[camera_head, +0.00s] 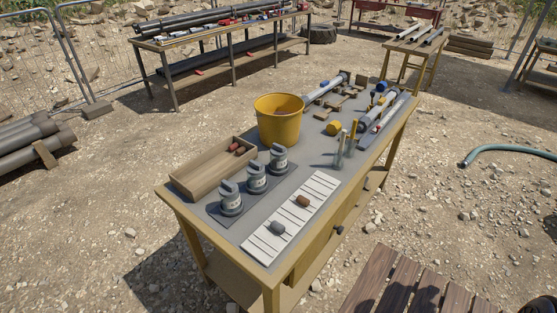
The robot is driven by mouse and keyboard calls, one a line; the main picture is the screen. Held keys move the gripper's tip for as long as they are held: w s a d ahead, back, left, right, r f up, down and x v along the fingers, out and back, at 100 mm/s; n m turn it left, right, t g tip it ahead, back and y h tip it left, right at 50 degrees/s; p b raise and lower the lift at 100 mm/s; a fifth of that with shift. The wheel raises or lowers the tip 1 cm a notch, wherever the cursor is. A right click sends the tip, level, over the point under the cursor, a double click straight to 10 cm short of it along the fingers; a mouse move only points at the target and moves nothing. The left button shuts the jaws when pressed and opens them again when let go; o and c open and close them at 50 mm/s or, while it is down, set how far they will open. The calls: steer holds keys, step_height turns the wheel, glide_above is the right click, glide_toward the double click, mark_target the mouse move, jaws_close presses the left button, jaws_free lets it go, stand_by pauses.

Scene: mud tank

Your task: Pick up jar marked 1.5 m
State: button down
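Three grey lidded jars stand upright in a slanting row on a dark mat (224,219) on the workbench. The near jar (231,205) is at the left front, the middle jar (257,183) is behind it to the right, and the far jar (278,164) is closest to the yellow bucket. Each has a pale label with small marks. The marks are too small to read, so I cannot tell which jar is marked 1.5 m. My gripper is not in view.
A wooden tray (196,183) lies left of the jars and a yellow bucket (278,125) behind them. A white ruled board (267,238) with two lumps lies to their right. Upright tools (345,150) and tubes (375,110) stand farther back. A slatted wooden surface (400,285) is at bottom right.

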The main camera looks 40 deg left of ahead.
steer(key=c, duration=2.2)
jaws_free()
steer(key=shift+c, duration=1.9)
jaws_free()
